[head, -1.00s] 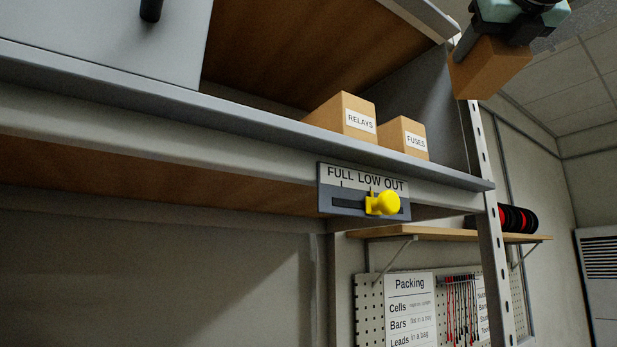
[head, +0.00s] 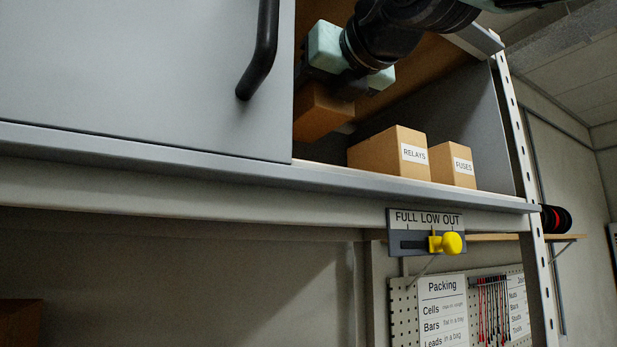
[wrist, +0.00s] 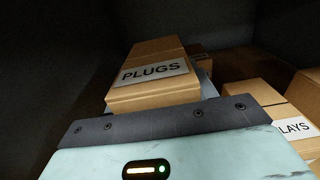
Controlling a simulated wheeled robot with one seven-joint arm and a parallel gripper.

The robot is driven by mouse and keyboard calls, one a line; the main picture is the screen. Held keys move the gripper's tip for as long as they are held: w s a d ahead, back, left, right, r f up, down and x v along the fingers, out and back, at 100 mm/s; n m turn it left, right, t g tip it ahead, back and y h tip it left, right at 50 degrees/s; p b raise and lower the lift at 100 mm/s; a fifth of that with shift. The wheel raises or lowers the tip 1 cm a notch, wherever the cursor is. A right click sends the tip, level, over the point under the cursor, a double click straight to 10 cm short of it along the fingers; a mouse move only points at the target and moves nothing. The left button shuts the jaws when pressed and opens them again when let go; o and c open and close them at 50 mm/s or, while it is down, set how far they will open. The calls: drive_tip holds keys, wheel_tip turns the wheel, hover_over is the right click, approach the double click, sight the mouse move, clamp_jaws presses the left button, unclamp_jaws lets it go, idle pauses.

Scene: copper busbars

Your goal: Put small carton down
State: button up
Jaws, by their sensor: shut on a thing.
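The small carton (head: 318,112) is brown cardboard and hangs below my gripper (head: 330,82) inside the open cabinet, beside the sliding door's edge. In the wrist view the carton (wrist: 143,93) carries a label reading PLUGS (wrist: 152,75). My gripper is shut on it; the fingertips are mostly hidden.
The RELAYS carton (head: 385,155) and FUSES carton (head: 453,165) stand right of the held carton. A grey door (head: 130,70) with a black handle (head: 262,50) is at left. The shelf edge (head: 340,180) runs in front. A FULL LOW OUT slider (head: 425,233) hangs below.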

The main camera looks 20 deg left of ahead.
wheel_tip(320, 180, down, 8)
drive_tip(key=b, duration=0.2)
drive_tip(key=shift+f+b, duration=0.25)
drive_tip(key=shift+b, duration=0.05)
drive_tip(key=shift+f, duration=0.15)
drive_tip(key=o, duration=1.2)
drive_tip(key=b+v, duration=0.3)
drive_tip(key=v, duration=0.8)
drive_tip(key=shift+s+d, duration=0.35)
drive_tip(key=shift+d, duration=0.05)
